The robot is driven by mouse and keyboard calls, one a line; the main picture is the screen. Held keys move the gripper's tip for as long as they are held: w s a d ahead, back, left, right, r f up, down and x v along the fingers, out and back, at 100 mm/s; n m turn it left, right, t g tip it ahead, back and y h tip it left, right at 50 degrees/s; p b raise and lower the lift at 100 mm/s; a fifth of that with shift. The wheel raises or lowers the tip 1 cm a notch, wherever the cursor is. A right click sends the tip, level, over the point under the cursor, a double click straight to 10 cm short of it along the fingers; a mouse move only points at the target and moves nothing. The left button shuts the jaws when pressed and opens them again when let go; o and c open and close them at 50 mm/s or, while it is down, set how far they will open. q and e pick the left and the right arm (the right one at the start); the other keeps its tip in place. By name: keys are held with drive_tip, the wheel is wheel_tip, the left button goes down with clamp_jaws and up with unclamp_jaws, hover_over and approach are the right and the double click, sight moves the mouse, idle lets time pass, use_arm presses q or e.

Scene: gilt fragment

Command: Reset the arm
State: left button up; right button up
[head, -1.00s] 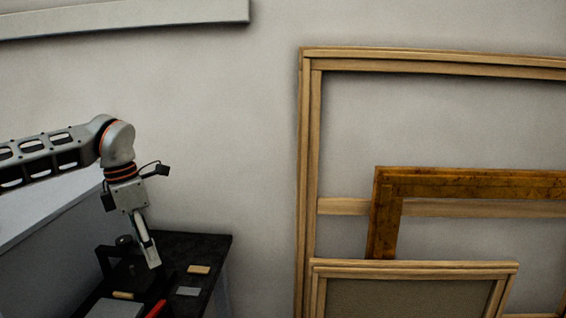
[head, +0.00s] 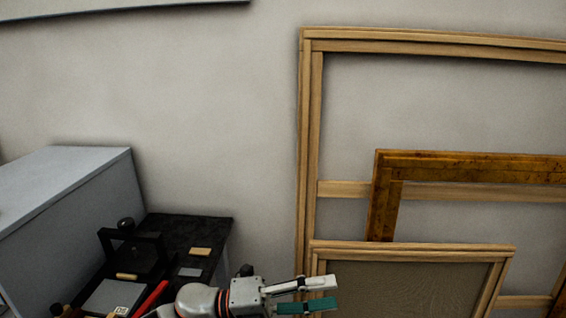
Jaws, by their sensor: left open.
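My left gripper (head: 330,294) is at the bottom middle of the head view and points to the right. Its two fingers are apart, one grey and one with a teal face, and nothing shows between them. It appears in front of the lower left part of the small framed panel (head: 400,290); I cannot tell the distance between them. My left arm's wrist shows just left of it, cut off by the bottom edge. My right gripper is not in view.
A black worktop (head: 185,232) at the lower left holds a black stand (head: 133,250), a grey plate, small blocks and a red bar (head: 152,298). A grey cabinet (head: 70,190) stands left. A large wooden frame (head: 310,150) and a gilt frame (head: 385,200) lean at right.

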use_arm(q)
drive_tip(key=w+a+f+n+t+y, duration=0.1)
drive_tip(key=a+f+n+t+y, duration=0.65)
drive_tip(key=n, duration=0.55)
drive_tip(key=w+a+f+n+t+y, duration=0.2)
drive_tip(key=a+f+n+t+y, duration=0.2)
drive_tip(key=a+f+n+t, duration=0.7)
drive_tip(key=s+a+f+n+g+y, duration=0.3)
drive_tip(key=s+a+f+n+g, duration=0.1)
drive_tip(key=s+f, duration=0.4)
drive_tip(key=s+a+f+n+g+y, duration=0.3)
drive_tip(key=s+a+f+n, duration=0.3)
drive_tip(key=f, duration=0.4)
drive_tip(key=s+a+g, duration=0.1)
drive_tip(key=s, duration=0.1)
drive_tip(key=shift+s+a, duration=0.15)
drive_tip(key=shift+s, duration=0.25)
drive_tip(key=shift+g, duration=0.25)
